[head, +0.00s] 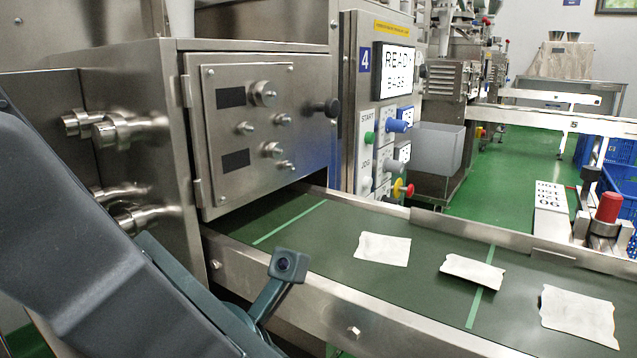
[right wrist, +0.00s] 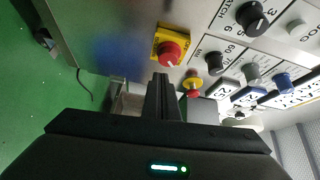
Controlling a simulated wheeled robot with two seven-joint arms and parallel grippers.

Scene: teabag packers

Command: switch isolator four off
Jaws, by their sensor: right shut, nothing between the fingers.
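The machine's control panel (head: 350,130) carries a blue number 4 plate (head: 363,60). In the right wrist view a red rotary handle on a yellow plate, the isolator (right wrist: 172,52), sits on the panel's metal face near its edge. A pale mark shows on the handle; the labels there are too small to read. My right gripper (right wrist: 160,80) is shut and empty, its fingertips just below the isolator in that picture; I cannot tell if they touch. In the head view neither the isolator nor my right gripper shows. My left gripper's fingers do not show.
A red and yellow stop button (right wrist: 192,85) and several knobs (right wrist: 252,15) are beside the isolator. In the head view a green conveyor (head: 330,235) with flat white packets (head: 383,249) runs below the panel. A steel door (head: 260,135) stands left of it.

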